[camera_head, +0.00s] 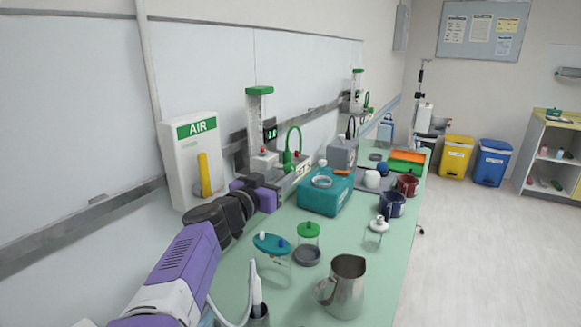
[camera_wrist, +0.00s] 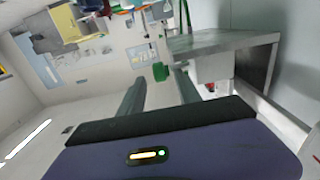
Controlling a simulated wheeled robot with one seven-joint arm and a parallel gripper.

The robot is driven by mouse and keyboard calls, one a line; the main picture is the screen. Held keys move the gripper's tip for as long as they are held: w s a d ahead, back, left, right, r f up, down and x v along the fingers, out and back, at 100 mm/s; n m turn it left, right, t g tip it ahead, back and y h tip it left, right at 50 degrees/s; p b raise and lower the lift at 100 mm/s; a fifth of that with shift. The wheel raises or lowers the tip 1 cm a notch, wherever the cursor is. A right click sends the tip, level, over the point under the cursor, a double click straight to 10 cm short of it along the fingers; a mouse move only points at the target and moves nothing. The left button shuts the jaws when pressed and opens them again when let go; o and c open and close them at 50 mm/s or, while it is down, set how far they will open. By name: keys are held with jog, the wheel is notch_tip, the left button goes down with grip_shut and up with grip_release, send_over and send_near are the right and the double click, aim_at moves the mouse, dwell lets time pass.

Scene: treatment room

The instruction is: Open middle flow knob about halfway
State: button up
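The middle flow unit stands on the wall rail, with a clear tube (camera_head: 257,118) under a green cap, a small green-lit display (camera_head: 270,133) and a white block (camera_head: 264,161) at its base. Green and red fittings (camera_head: 291,156) sit just right of the block. I cannot tell for sure which part is the flow knob or how far it is turned. My gripper (camera_head: 272,184) is just below and in front of this unit. In the wrist view its two fingers (camera_wrist: 160,88) are apart with nothing between them. A green piece (camera_wrist: 160,71) shows beyond the fingertips.
A white AIR panel (camera_head: 188,150) with a yellow tube is left of my gripper. Another flow unit (camera_head: 357,90) stands farther along the rail. The green counter (camera_head: 385,265) holds a teal box (camera_head: 325,197), jars, mugs and a metal jug (camera_head: 345,288). The floor at right is clear.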

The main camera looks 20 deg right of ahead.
aim_at(287, 171)
jog(key=x, duration=0.5)
jog(key=shift+w+d, duration=0.25)
jog(key=shift+d, duration=0.05)
grip_shut()
jog(key=shift+d+f+h+b, duration=0.2)
jog(key=shift+f+h+b, duration=0.1)
jog(key=shift+b, duration=0.3)
jog(key=shift+s+r+t+h+b, duration=0.1)
jog(key=shift+t+h+b, duration=0.2)
jog(key=shift+b, duration=0.4)
jog(key=shift+r, duration=0.2)
